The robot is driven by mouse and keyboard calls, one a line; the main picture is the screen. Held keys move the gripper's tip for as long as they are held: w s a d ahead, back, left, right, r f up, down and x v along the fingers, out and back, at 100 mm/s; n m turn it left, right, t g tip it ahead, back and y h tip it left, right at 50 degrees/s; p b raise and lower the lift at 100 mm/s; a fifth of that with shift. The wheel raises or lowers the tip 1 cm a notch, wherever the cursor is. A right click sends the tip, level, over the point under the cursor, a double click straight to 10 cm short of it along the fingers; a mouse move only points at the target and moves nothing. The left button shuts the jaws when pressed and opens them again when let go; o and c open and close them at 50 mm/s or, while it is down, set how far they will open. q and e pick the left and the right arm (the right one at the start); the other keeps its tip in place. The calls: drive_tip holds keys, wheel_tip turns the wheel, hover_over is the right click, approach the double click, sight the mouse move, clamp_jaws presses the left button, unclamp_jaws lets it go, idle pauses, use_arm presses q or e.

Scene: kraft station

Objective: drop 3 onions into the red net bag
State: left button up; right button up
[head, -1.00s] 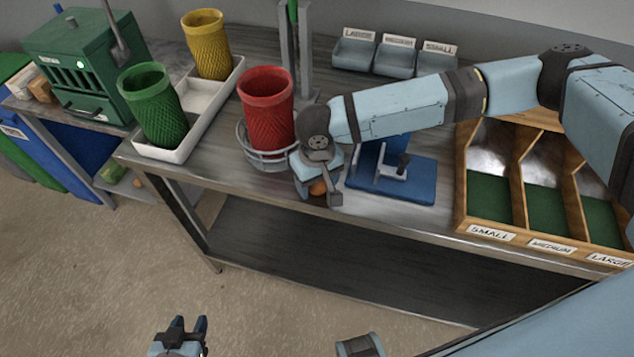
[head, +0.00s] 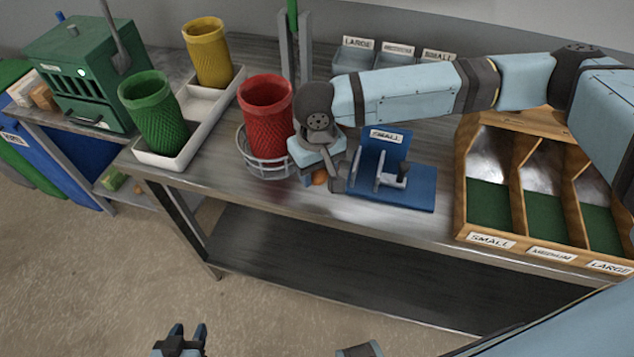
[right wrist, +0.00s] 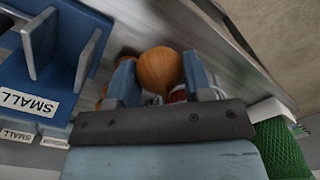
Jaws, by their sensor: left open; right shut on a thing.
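The red net bag (head: 267,117) stands upright, mouth up, in a round wire holder (head: 262,163) on the bench. Its inside is hidden. My right gripper (head: 321,180) is shut on an orange-brown onion (head: 319,177), just right of the holder and below the bag's rim in the picture. In the right wrist view the onion (right wrist: 159,70) sits between the two fingers of the right gripper (right wrist: 160,82). My left gripper (head: 181,335) is open and empty, low in the picture, in front of the bench.
A blue stand (head: 393,185) labelled SMALL is just right of my right gripper. A wooden sorting tray (head: 459,205) is further right.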

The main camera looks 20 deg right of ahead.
wheel_tip(320, 180, up, 14)
drive_tip(key=shift+f, duration=0.2)
